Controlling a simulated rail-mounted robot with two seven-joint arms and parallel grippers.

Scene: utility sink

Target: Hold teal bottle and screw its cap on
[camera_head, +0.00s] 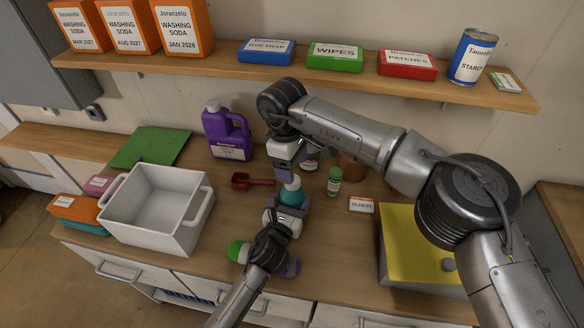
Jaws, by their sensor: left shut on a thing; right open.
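The teal bottle (291,197) stands upright near the middle of the counter, with a white top (293,182) that looks like its cap. I cannot tell how far the cap is seated on the neck. My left gripper (288,208) comes from the front and is shut on the bottle's lower body, hiding part of it. My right gripper (286,172) points down just above and slightly left of the cap. It is open, and I cannot tell whether its fingers touch the cap.
A purple jug (228,135) and a red scoop (252,181) are left of the bottle. A small green bottle (334,182) stands to the right. A green-capped bottle (239,251) lies near the front. A white bin (147,209) and a yellow-topped box (410,245) flank the workspace.

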